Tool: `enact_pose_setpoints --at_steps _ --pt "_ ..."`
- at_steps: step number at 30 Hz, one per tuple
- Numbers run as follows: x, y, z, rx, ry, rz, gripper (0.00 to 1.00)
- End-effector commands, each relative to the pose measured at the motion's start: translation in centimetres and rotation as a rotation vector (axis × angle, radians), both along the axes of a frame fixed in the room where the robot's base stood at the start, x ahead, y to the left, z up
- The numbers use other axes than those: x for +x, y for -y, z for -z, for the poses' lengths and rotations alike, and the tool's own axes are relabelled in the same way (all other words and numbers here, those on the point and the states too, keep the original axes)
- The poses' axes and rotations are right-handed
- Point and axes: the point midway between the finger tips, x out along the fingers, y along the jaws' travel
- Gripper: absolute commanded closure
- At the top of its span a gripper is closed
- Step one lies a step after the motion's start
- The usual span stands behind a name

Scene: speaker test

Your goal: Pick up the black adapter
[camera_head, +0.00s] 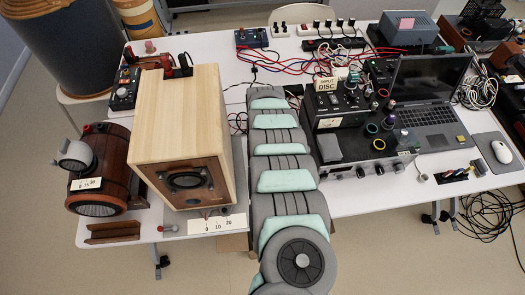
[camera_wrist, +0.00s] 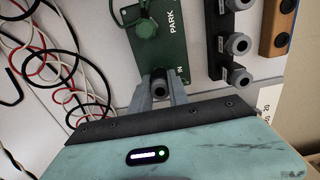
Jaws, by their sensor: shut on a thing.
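In the wrist view my gripper (camera_wrist: 159,91) has its two grey fingers closed around a small dark cylindrical piece with a round end, which looks like the black adapter (camera_wrist: 158,78). The piece is at the lower end of a green panel (camera_wrist: 172,40) marked "PARK". I cannot tell whether it still touches the panel. My fingers hide its sides. In the head view my padded arm reaches away over the table, and the gripper and the held piece are hidden behind it.
A dark strip with several grey round connectors (camera_wrist: 239,45) lies right of the green panel. Red, white and black cables (camera_wrist: 55,60) lie to the left. In the head view a wooden speaker (camera_head: 185,120) stands left of my arm and a black amplifier (camera_head: 360,145) right of it.

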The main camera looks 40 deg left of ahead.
Motion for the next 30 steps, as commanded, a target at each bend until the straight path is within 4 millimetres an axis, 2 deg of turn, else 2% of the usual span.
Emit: enact_pose_setpoints --at_steps 5,11,21,27,30 --pt "0.1 0.0 -0.5 0.002 0.001 0.000 1.00" --pt "0.2 0.1 -3.1 0.001 0.003 0.002 1.00" --pt "0.4 0.0 -12.9 0.003 0.007 0.002 1.00" --pt "0.2 -0.1 -17.2 0.006 0.004 -0.001 1.00" --pt "0.0 0.0 -18.6 0.000 0.000 0.000 1.00"
